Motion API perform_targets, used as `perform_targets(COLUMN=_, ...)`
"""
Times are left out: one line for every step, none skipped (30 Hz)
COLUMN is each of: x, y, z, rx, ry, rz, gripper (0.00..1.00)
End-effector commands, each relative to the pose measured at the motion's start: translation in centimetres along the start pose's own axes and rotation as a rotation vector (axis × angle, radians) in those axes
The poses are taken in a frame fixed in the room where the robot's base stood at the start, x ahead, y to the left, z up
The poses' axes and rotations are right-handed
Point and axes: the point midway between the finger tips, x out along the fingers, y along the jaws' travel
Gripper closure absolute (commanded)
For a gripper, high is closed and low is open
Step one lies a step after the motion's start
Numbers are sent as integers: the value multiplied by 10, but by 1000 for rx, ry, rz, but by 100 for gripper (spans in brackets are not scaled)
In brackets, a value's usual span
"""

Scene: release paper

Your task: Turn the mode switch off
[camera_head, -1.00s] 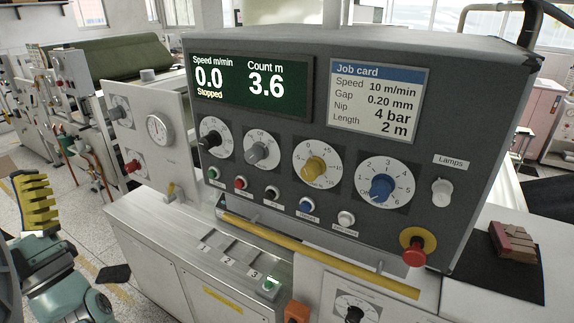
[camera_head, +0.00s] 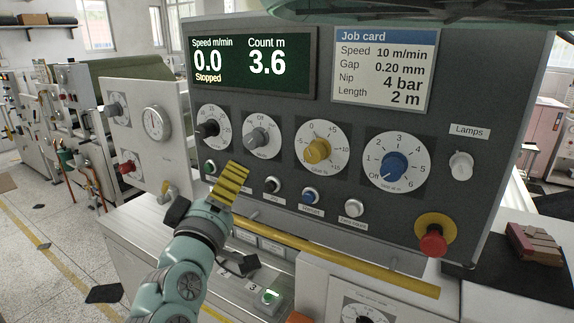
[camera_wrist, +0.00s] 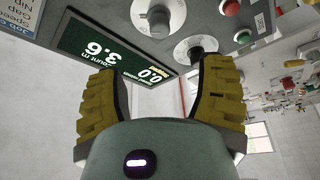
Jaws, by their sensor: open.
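The mode switch (camera_head: 258,139) is a grey knob on a white dial marked "Off" at its top. It sits on the dark control panel, between the black knob and the yellow knob. Its pointer seems turned away from the "Off" mark, though it is small. In the wrist view the grey knob (camera_wrist: 158,18) shows upside down at the top. My gripper (camera_head: 234,170) has ribbed yellow fingers and is in front of the panel, just below and left of the switch. In the wrist view my gripper (camera_wrist: 157,78) is open, with nothing between its fingers.
A black knob (camera_head: 208,129) is left of the switch and a yellow knob (camera_head: 317,149) right. Push buttons such as the green one (camera_head: 210,167) run below. A yellow rail (camera_head: 345,267) crosses underneath. A red emergency button (camera_head: 433,241) protrudes at lower right.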

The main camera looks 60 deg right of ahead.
Motion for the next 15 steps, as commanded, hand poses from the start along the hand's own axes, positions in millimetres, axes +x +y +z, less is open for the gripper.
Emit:
perform_targets(x=5, y=0, z=1, rx=0, ry=1, rz=3, gripper=32)
perform_targets(x=8, y=0, z=1, rx=0, ry=1, rz=4, gripper=32)
perform_targets(x=13, y=0, z=0, rx=0, ry=3, rz=6, gripper=32)
perform_targets(x=17, y=1, z=0, rx=0, ry=3, rz=7, gripper=32)
perform_targets(x=20, y=2, z=0, rx=-1, ry=2, rz=7, gripper=32)
perform_targets(x=26, y=6, z=-2, rx=1, ry=0, rz=4, gripper=32)
perform_targets(x=30, y=5, z=-2, rx=2, ry=-1, rz=3, gripper=32)
perform_targets(x=33, y=4, z=-1, rx=2, ry=-3, rz=1, gripper=32)
perform_targets(x=38, y=4, z=-1, rx=3, ry=-4, rz=-1, gripper=32)
perform_targets(x=42, y=4, z=-2, rx=3, ry=-1, rz=0, gripper=32)
perform_targets(x=45, y=5, z=-3, rx=3, ry=2, rz=1, gripper=32)
perform_targets(x=50, y=5, z=-3, rx=3, ry=2, rz=1, gripper=32)
perform_targets(x=53, y=4, z=-2, rx=1, ry=0, rz=0, gripper=32)
perform_targets(x=57, y=4, z=-2, rx=2, ry=-1, rz=0, gripper=32)
perform_targets(x=61, y=4, z=-2, rx=3, ry=-2, rz=0, gripper=32)
